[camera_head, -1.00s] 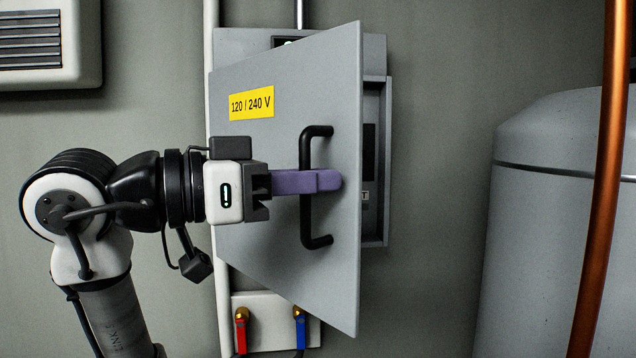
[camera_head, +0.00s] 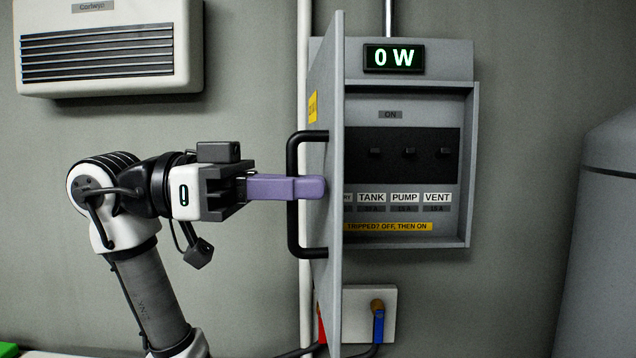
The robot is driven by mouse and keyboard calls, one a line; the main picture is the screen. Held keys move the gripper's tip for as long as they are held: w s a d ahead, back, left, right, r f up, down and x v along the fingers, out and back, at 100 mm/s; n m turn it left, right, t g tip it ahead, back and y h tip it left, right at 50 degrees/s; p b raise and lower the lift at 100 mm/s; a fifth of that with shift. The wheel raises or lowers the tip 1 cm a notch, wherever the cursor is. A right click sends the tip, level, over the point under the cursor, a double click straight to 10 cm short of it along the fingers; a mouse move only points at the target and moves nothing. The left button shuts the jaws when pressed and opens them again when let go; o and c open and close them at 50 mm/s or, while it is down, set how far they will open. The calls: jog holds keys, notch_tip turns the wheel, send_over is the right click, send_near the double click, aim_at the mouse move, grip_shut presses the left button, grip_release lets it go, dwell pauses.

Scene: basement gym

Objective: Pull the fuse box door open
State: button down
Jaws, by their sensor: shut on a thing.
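The fuse box (camera_head: 474,170) is a grey metal box on the wall. Its grey door (camera_head: 336,120) is hinged on the left and stands well open, seen almost edge-on. A black bar handle (camera_head: 292,200) is on the door's outer face. My gripper (camera_head: 308,188) has purple fingers and comes from the left, shut on the middle of the handle. Inside the box a row of black breaker switches (camera_head: 409,152) shows, with labels TANK, PUMP and VENT below. The door hides the left part of the interior.
A lit display (camera_head: 394,58) above the switches reads 0 W. A white heater (camera_head: 108,50) hangs at upper left. A white valve plate (camera_head: 388,330) with a blue lever is below the box, partly behind the door. A grey tank (camera_head: 606,240) stands at right.

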jog(key=shift+a+g, duration=0.35)
jog(key=shift+g, duration=0.05)
jog(key=c, duration=1.8)
grip_release()
jog(key=shift+c, duration=0.2)
jog(key=w+a+b, duration=0.2)
jog(key=a, duration=1.1)
jog(key=shift+a+b, duration=0.3)
jog(key=shift+b, duration=0.1)
jog(key=shift+s, duration=0.15)
